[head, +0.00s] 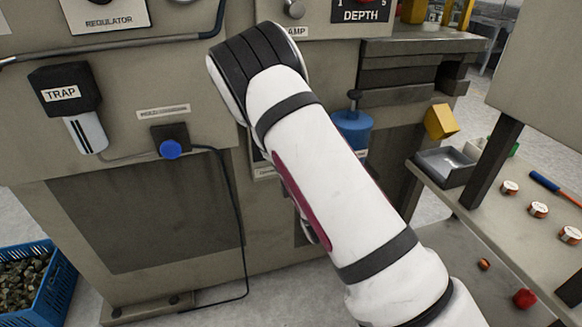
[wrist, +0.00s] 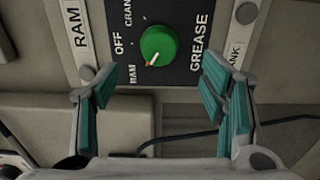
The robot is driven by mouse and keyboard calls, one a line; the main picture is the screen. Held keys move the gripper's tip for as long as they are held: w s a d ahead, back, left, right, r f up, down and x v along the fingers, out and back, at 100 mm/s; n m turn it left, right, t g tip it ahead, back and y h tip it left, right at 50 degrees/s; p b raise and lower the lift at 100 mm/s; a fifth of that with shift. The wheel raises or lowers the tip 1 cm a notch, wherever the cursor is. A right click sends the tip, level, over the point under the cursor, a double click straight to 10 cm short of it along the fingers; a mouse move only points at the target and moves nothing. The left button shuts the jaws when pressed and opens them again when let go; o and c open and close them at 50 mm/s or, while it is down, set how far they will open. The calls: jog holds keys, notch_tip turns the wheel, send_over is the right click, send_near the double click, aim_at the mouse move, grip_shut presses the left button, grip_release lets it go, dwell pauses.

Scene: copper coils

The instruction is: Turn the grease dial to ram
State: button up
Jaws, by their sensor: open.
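The grease dial (wrist: 158,45) is a round green knob on a black plate (wrist: 185,70) marked GREASE in the wrist view. Small words CRANK, OFF and RAM run down the plate's left side. The knob's pale orange-tipped pointer slants down and left, roughly toward the small RAM word. My gripper (wrist: 158,88) is open and empty, with teal-padded fingers apart at the left and right below the knob; neither appears to touch it. In the head view my arm hides the gripper and the dial.
A larger RAM label (wrist: 78,37) is left of the plate. A cable (wrist: 210,132) runs below it. In the head view, the TRAP box (head: 66,90), a blue button (head: 170,149) and a blue can (head: 353,130) flank my arm. A bench (head: 465,205) stands right.

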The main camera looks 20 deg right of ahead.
jog(key=s, duration=0.3)
jog(key=shift+s, duration=0.35)
